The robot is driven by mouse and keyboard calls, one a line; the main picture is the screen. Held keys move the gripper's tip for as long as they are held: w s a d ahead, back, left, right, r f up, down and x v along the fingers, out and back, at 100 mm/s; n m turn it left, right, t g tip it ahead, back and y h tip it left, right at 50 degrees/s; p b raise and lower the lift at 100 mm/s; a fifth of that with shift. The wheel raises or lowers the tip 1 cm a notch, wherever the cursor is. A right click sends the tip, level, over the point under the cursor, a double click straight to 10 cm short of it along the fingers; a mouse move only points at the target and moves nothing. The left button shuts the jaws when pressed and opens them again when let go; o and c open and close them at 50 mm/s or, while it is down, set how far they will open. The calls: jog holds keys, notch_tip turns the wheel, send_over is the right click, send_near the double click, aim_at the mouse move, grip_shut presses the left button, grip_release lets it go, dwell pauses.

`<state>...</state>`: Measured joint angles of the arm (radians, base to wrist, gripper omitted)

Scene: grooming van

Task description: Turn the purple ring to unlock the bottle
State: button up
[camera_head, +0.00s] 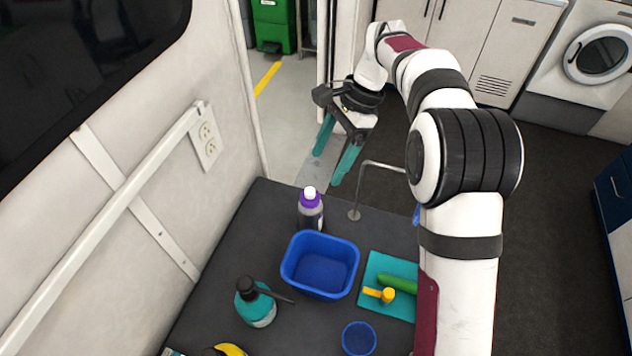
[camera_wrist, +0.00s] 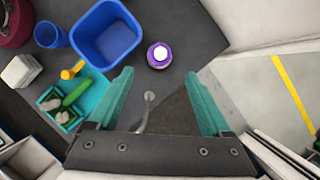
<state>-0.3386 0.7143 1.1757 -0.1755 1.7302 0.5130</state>
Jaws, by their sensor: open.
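The bottle (camera_head: 311,217) stands upright on the dark table, behind the blue basin, with a white cap and a purple ring (camera_head: 310,198) below the cap. In the wrist view, the purple ring (camera_wrist: 158,56) shows from above around the white cap (camera_wrist: 160,54), ahead of the fingertips and roughly between their lines. My gripper (camera_head: 335,160) is open and empty, with teal fingers pointing down, above and beyond the bottle in the head view. It also shows in the wrist view (camera_wrist: 160,78). The gripper does not touch the bottle.
A blue basin (camera_head: 288,270) stands just in front of the bottle. A bent metal post (camera_head: 354,213) rises from the table to its right. A teal mat (camera_head: 401,308) with green and yellow items, a teal pump bottle (camera_head: 256,309) and a blue cup (camera_head: 359,339) are nearer.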

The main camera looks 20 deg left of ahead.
aim_at(308, 188)
jog(key=x, duration=0.8)
jog(key=shift+s+f, duration=0.1)
jog(key=shift+f, duration=0.3)
grip_shut()
jog(key=shift+a+n, duration=0.1)
jog(key=shift+n, duration=0.2)
jog(key=n+g+h, duration=0.1)
jog(key=n, duration=0.2)
jog(key=shift+a+n, duration=0.1)
jog(key=shift+n, duration=0.2)
jog(key=n+h, duration=0.1)
jog(key=n, duration=0.1)
jog(key=n+h, duration=0.1)
jog(key=n, duration=0.1)
jog(key=shift+a+n, duration=0.2)
jog(key=shift+n, duration=0.1)
jog(key=n+h, duration=0.1)
jog(key=n, duration=0.3)
jog(key=shift+a+h, duration=0.2)
jog(key=shift+h, duration=0.2)
jog(key=shift+a+n+t+h, duration=0.15)
jog(key=shift+n+h, duration=0.25)
jog(key=shift+n, duration=0.85)
jog(key=shift+d+n+t+h, duration=0.1)
jog(key=shift+n+t+h, duration=0.25)
jog(key=shift+n, duration=0.9)
jog(key=shift+a, duration=0.1)
